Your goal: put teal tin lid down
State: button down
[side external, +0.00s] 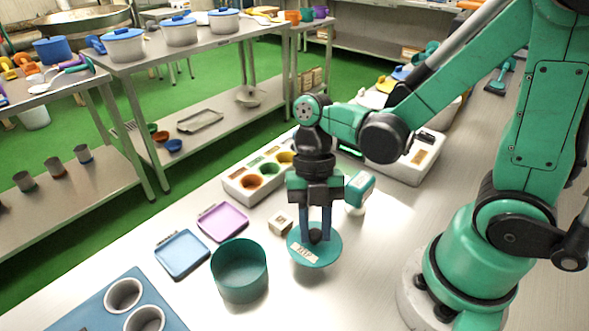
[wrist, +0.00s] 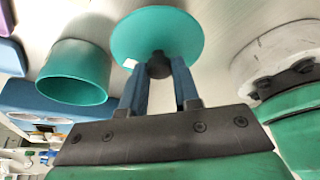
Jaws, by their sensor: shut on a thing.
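The teal tin lid (side external: 316,250) is a round disc with a dark knob and a pale label. My gripper (side external: 316,236) is shut on the lid's knob, and the lid hangs below the fingers, close to the steel table; I cannot tell whether it touches. In the wrist view the lid (wrist: 150,35) shows beyond the blue fingers of my gripper (wrist: 159,72). The open teal tin (side external: 240,272) stands on the table just left of the lid, its inside empty as far as I see. The tin also shows in the wrist view (wrist: 73,75).
A blue tray (side external: 182,255) and a lilac tray (side external: 223,222) lie left of the lid. A small white block (side external: 281,223) and a teal-and-white bottle (side external: 358,190) stand behind it. A blue holder with cups (side external: 90,308) is at front left. Bare table lies in front of the lid.

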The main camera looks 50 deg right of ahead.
aim_at(314, 229)
jog(key=shift+f, duration=1.5)
jog(key=shift+f, duration=0.1)
jog(key=c, duration=0.6)
grip_release()
jog(key=shift+c, duration=0.2)
